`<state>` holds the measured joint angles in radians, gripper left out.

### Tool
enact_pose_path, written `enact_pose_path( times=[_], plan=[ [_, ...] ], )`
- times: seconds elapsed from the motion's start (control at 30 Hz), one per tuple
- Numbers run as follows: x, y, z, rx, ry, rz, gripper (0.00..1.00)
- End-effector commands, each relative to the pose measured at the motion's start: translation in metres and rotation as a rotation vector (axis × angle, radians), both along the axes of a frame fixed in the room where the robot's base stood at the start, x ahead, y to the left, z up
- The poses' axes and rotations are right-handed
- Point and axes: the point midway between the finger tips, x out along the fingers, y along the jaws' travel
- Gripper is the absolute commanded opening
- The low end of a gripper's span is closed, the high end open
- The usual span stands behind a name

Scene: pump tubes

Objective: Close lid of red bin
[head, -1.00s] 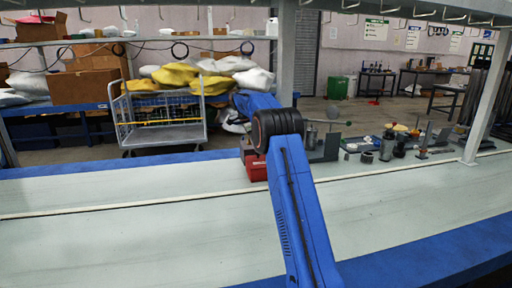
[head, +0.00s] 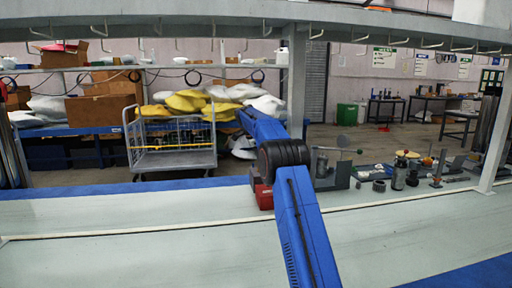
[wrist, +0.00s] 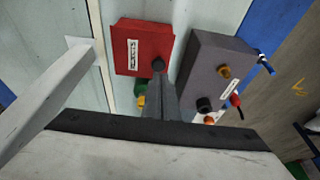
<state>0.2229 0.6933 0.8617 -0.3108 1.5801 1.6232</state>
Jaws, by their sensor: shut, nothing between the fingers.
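The red bin (head: 264,197) stands on the pale bench top in the head view, mostly hidden behind my blue arm. In the wrist view it is a red box (wrist: 143,46) with a white label and a dark knob near its lower right corner. I cannot tell its lid's position. My gripper (wrist: 158,82) is shut and empty; its fingers show just below the bin's lower right part in the wrist view. I cannot tell whether they touch it. In the head view my gripper is hidden behind the arm.
A grey box (wrist: 214,66) with colored knobs stands close right of the bin. A white post (wrist: 50,98) and a broad dark-edged beam (wrist: 150,132) lie close to the wrist camera. Tools and metal parts (head: 399,176) stand right on the bench. The left bench is clear.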

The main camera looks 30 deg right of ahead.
Motion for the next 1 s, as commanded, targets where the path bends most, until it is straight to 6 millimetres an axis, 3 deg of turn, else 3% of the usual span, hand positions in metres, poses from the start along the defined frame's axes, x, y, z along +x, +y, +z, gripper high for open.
enact_pose_path(
  times=[0.2, 0.4, 0.67, 1.0],
  plan=[
    [0.003, 0.014, 0.045, -0.002, -0.008, 0.001, 0.0],
    [0.004, 0.023, 0.076, -0.003, -0.009, 0.001, 0.0],
    [0.005, 0.029, 0.096, -0.003, -0.008, 0.0, 0.0],
    [0.003, 0.031, 0.103, -0.002, -0.008, 0.008, 0.0]
  ],
)
